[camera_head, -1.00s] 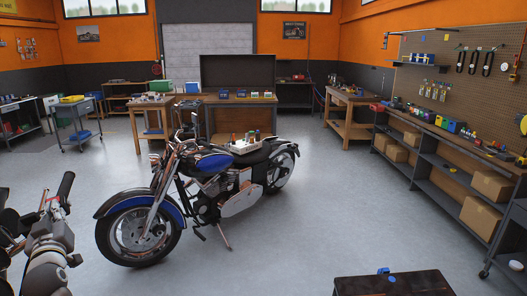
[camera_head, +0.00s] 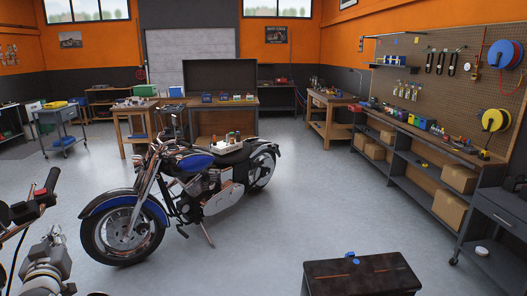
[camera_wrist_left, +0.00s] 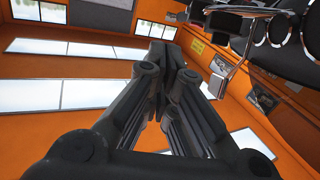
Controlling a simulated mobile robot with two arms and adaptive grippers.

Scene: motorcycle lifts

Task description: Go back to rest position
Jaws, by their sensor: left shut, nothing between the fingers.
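My left gripper (camera_wrist_left: 172,62) shows in the left wrist view. Its dark fingers are together at the tips, with nothing between them. It points towards the orange walls and windows of the room. Chrome motorcycle parts (camera_wrist_left: 243,50) lie close to its right in that view. In the head view I cannot clearly pick out the left gripper among the dark and metal parts at the lower left. My right gripper is in neither current view.
Another motorcycle's handlebar (camera_head: 42,193) is close at lower left. A dark cabinet (camera_head: 360,275) stands in front. Shelving (camera_head: 405,170) lines the right; floor between is clear.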

